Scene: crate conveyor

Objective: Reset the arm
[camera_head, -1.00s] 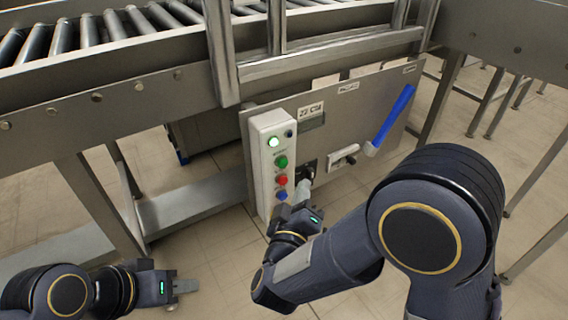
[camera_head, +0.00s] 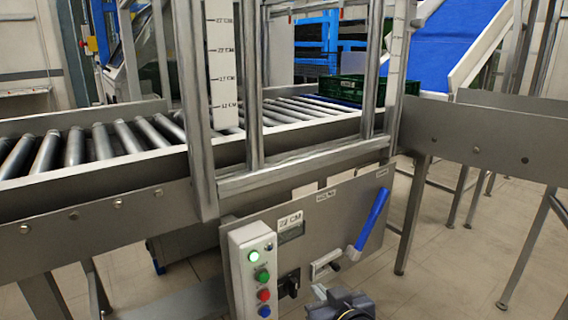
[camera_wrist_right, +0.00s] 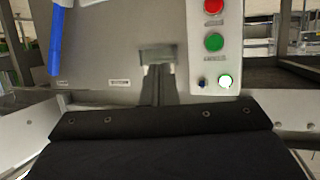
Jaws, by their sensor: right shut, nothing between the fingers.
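My right gripper (camera_head: 319,290) shows at the bottom edge of the head view, in front of the control panel, with only a small part of the arm visible. In the right wrist view its fingers (camera_wrist_right: 160,85) are shut and empty, pointing at the grey panel. A white button box (camera_head: 240,262) carries a lit lamp and green, red and blue buttons. It stands left of the gripper, and part of it shows at upper right in the wrist view (camera_wrist_right: 226,60). My left gripper is out of view.
Above runs a roller conveyor (camera_head: 95,140) with a metal frame and height scale (camera_head: 221,60). A green crate (camera_head: 345,90) sits farther back.

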